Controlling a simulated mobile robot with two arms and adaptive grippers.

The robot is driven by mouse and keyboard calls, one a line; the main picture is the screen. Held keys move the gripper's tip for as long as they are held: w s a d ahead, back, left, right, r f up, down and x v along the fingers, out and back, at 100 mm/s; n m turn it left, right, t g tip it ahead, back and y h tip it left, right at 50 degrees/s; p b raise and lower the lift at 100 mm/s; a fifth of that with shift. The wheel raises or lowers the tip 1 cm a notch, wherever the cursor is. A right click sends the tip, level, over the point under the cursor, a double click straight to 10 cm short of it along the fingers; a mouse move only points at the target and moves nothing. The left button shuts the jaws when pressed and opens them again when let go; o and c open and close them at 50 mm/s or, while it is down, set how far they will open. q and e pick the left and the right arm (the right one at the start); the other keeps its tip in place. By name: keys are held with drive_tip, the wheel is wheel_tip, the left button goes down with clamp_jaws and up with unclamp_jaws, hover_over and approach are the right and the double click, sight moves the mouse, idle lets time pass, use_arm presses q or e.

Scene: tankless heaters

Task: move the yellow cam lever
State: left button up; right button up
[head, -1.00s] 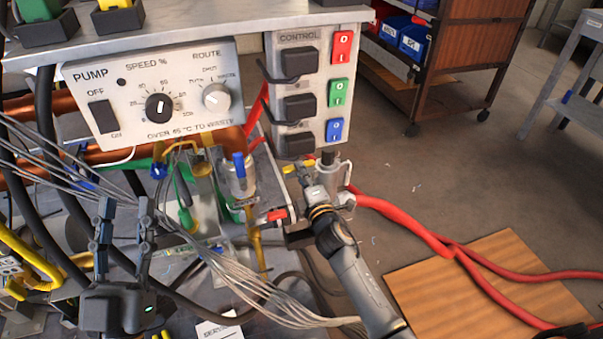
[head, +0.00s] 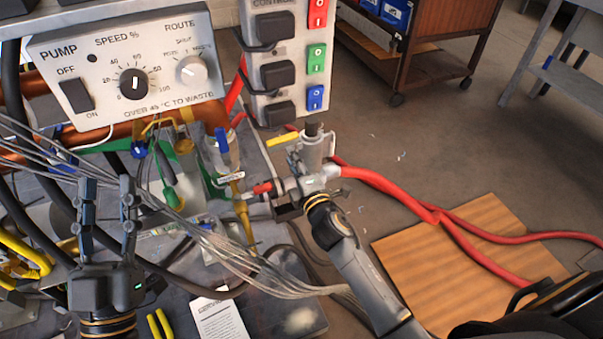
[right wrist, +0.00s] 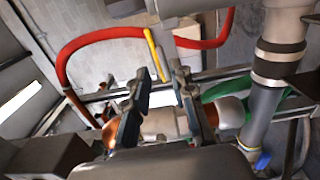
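The yellow cam lever (head: 283,139) sticks out to the left of a grey metal coupling (head: 313,150) below the control panel. It also shows in the right wrist view (right wrist: 152,50), just beyond my fingertips and slightly left of the middle. My right gripper (head: 290,186) is below the lever, and parts of its fingers are hard to make out in the head view. The right wrist view shows its two fingers (right wrist: 160,78) apart with nothing held between them. My left gripper (head: 107,186) is open and empty at the left, fingers pointing up, away from the lever.
A red-handled valve (head: 262,188) and a blue-handled valve (head: 221,140) are close left of my right gripper. Grey cables (head: 225,255) cross in front. A red hose (head: 385,183) runs right from the coupling. The pump box (head: 130,75) and control panel (head: 287,70) stand above.

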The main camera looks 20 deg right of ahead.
drive_tip(key=s, duration=0.6)
drive_tip(key=shift+s, duration=0.3)
drive_tip(key=shift+d, duration=0.1)
